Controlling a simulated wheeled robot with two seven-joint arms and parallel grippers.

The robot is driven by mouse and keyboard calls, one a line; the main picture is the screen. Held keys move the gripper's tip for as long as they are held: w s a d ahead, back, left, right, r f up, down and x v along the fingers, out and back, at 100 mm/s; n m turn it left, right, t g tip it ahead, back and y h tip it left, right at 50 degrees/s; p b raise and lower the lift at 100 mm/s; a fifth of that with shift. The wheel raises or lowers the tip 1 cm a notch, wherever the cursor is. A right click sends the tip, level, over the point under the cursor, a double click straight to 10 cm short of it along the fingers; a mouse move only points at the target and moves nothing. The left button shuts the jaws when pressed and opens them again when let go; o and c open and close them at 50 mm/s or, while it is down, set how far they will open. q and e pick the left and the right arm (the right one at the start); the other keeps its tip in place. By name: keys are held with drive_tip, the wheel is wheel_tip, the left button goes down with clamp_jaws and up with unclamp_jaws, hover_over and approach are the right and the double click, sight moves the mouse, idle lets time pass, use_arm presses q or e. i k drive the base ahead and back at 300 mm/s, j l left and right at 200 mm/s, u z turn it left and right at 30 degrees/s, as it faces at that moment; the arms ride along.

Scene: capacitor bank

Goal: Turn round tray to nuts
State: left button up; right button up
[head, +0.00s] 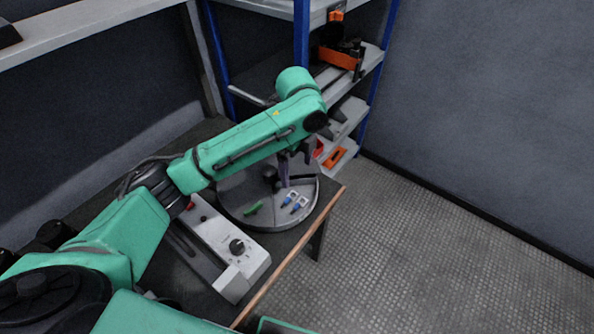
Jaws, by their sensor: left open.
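The round grey tray (234,196) lies on the dark bench, near its right end. A green piece (253,208) and two small blue-and-white pieces (294,202) lie on its front part. An upright divider or post stands near its middle. My left arm reaches over the tray from the left and hides its back part. My left gripper (289,172) is open, pointing down over the tray's back right. I cannot tell whether it touches anything. No nuts can be made out. My right gripper is not in view.
A white control box with a black knob (237,246) stands in front of the tray on the bench (280,268). A blue-post shelf rack (371,85) with orange and red items stands behind. Open floor (430,240) lies to the right.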

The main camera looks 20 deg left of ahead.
sight(307, 187)
drive_tip(key=k+l, duration=0.3)
drive_tip(key=k, duration=0.15)
drive_tip(key=k+l, duration=0.3)
drive_tip(key=k, duration=0.15)
